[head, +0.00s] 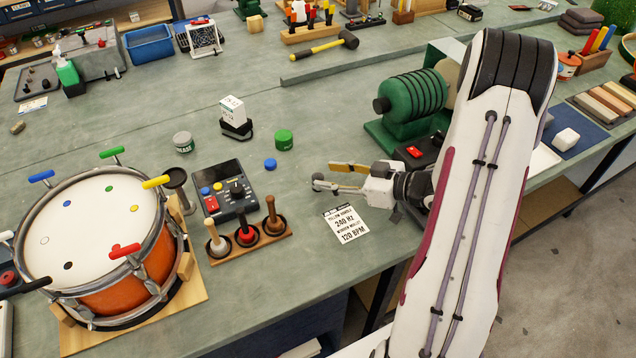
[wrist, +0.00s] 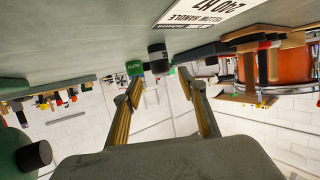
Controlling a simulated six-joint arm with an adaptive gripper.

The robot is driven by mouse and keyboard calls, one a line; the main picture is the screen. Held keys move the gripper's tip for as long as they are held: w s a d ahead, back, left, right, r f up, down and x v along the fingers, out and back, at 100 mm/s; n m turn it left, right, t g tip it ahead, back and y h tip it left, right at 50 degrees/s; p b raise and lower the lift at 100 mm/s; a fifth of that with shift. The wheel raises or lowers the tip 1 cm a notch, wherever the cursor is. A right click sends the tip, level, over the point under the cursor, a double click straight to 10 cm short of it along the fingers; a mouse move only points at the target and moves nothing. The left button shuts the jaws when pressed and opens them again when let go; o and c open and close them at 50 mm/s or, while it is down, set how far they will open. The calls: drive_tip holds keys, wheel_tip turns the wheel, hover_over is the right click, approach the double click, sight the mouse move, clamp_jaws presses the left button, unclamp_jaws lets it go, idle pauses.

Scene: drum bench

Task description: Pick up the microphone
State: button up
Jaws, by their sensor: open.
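No microphone can be picked out with certainty. A dark upright cylinder (wrist: 157,57) stands on the bench ahead of my fingertips in the wrist view, in line with the gap between them. A dark, round-topped piece on a stalk (head: 175,178) is at the right rim of the drum in the head view; either might be the microphone. My gripper (head: 322,174) is low over the bench, pointing left, its tan-padded fingers spread with nothing held. Its fingers also show in the wrist view (wrist: 160,78), which is upside down.
The drum (head: 85,230) is at far left. A printed card (head: 346,224) lies just below my gripper. A green motor (head: 410,105) stands behind.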

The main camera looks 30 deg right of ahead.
sight(320, 176)
drive_tip(key=shift+x, duration=2.15)
drive_tip(key=shift+s+a, duration=0.1)
drive_tip(key=shift+s, duration=0.05)
clamp_jaws()
